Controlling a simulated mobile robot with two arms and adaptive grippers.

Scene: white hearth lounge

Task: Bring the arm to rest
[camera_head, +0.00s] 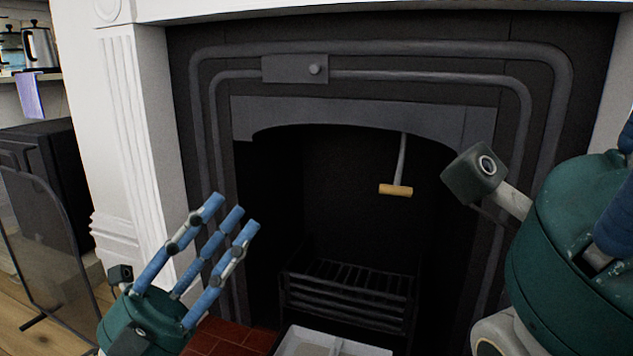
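My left gripper (232,216) is at the lower left, in front of the fireplace. Its blue fingers point up and to the right, spread apart, with nothing between them. My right gripper (616,228) is large and close at the right edge; its green body shows, with a little blue finger at the border. Its fingertips are outside the picture. A wooden handle (396,190) on a thin metal rod hangs in the fireplace opening, apart from both grippers.
The dark fireplace surround (420,60) fills the middle, with a white mantel pillar (135,130) to its left. A black grate (350,295) stands inside, behind a pale tray (325,343). A fire screen (45,240) stands at the left.

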